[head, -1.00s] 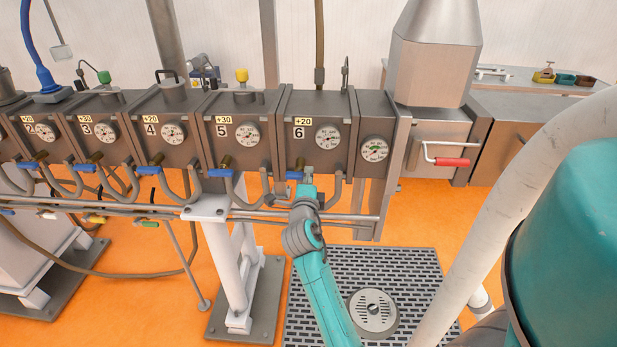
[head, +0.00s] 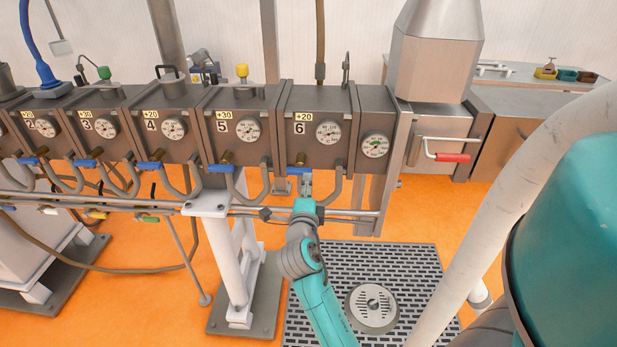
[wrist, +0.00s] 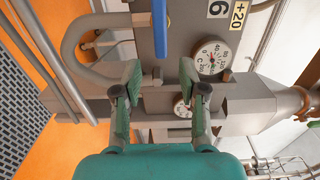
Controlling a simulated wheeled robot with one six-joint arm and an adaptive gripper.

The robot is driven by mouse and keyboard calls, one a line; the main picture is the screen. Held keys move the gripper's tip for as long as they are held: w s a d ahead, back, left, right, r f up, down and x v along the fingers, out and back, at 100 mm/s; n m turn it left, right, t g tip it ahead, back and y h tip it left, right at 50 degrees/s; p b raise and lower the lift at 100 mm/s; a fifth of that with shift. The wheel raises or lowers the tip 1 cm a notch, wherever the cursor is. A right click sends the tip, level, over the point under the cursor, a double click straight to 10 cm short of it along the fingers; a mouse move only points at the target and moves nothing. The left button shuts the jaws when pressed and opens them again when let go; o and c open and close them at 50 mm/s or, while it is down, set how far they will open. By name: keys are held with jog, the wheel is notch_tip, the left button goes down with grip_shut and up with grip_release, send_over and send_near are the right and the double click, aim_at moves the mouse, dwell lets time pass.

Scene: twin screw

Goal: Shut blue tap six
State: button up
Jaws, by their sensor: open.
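Blue tap six (head: 298,171) is a blue lever below the box marked 6 (head: 318,125), lying crosswise in the head view. In the wrist view its blue handle (wrist: 160,28) runs down from the top edge and ends just above the gap between my fingertips. My gripper (head: 306,182) is just below the tap in the head view. It is open and empty in the wrist view (wrist: 160,78), one finger to each side of the handle's line. The handle looks apart from both fingers. Its far end is cut off in the wrist view.
A bent grey pipe (wrist: 68,45) runs beside the tap. Blue tap five (head: 220,168) and several similar taps lie to the left. Horizontal rails (head: 345,213) run below. A red-handled lever (head: 452,157) sticks out at the right.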

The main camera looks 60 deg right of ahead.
jog(key=shift+v, duration=2.75)
jog(key=s+a+f+n+t+y, duration=0.3)
jog(key=a+f+n+y, duration=0.3)
jog(key=a+n, duration=0.4)
jog(key=s+a+f+n+t+y, duration=0.35)
jog(key=a+f+n, duration=0.45)
jog(key=a, duration=0.5)
jog(key=s+a+r+n+y, duration=0.1)
jog(key=s+a+n+y, duration=0.2)
jog(key=s+a+n, duration=0.2)
jog(key=s+a+r+n+t+y, duration=0.1)
jog(key=s+a+n+y, duration=0.3)
jog(key=s, duration=0.8)
jog(key=a+r+n, duration=0.1)
jog(key=a+n, duration=0.1)
jog(key=n, duration=0.2)
jog(key=shift+a+n, duration=0.25)
jog(key=shift+n, duration=0.05)
jog(key=shift+a+r, duration=0.1)
